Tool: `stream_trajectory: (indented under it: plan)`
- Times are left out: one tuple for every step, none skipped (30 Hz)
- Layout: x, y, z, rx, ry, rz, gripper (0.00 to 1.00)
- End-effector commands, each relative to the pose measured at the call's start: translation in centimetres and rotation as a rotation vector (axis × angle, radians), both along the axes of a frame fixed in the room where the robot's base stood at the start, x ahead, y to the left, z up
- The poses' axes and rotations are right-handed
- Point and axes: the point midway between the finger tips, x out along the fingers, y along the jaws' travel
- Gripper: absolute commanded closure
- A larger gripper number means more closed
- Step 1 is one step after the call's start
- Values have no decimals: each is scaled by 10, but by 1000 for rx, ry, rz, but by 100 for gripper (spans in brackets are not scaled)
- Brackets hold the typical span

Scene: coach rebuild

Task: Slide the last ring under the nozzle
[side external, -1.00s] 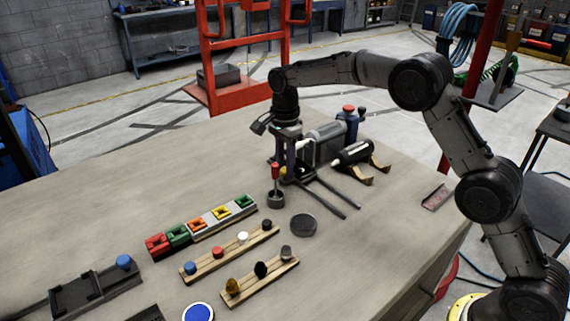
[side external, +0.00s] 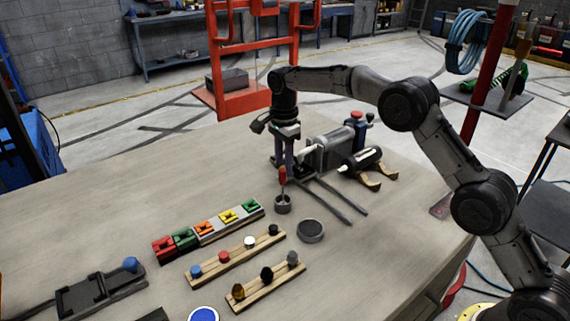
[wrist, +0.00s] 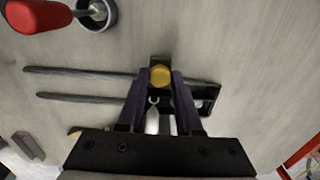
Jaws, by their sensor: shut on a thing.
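My gripper (side external: 287,173) points down at the near end of the grey machine (side external: 328,150). In the wrist view my gripper (wrist: 160,82) has its fingers closed around a small yellow round piece (wrist: 161,77), near a dark block at the rails' end. I cannot tell whether this piece is a ring. It is hidden in the side view. A pale nozzle-like tube (side external: 305,154) sits on the machine close beside the fingers. Whether the yellow piece is under it is not clear. Two dark parallel rails (side external: 337,203) extend from below the fingers.
A grey cup (side external: 283,207) with a red-handled tool (side external: 283,176) stands just in front of the fingers. A round dark dish (side external: 310,231) and wooden peg strips (side external: 240,258) lie nearer. A dark cylinder on a stand (side external: 362,160) is to the right.

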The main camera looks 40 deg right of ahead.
Motion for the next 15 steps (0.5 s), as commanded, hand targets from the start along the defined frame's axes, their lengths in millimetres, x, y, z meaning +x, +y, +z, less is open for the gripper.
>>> stream_trajectory:
  plan:
    - [1, 0, 2, 0, -4, -1, 64]
    - [1, 0, 2, 0, -4, -1, 59]
    - [1, 0, 2, 0, -4, -1, 52]
    - [0, 0, 1, 0, -3, -1, 46]
    - [0, 0, 1, 0, -3, -1, 41]
    - [0, 0, 1, 0, -2, -1, 36]
    - [0, 0, 1, 0, -2, -1, 36]
    - [0, 0, 1, 0, -2, -1, 36]
    - [0, 0, 1, 0, -2, -1, 36]
    - [0, 0, 1, 0, -1, -1, 36]
    - [0, 0, 1, 0, -1, -1, 36]
    - [0, 0, 0, 0, -1, 0, 36]
    - [0, 0, 0, 0, -1, 0, 36]
    - [0, 0, 1, 0, -1, 0, 36]
    - [0, 0, 1, 0, -1, 0, 36]
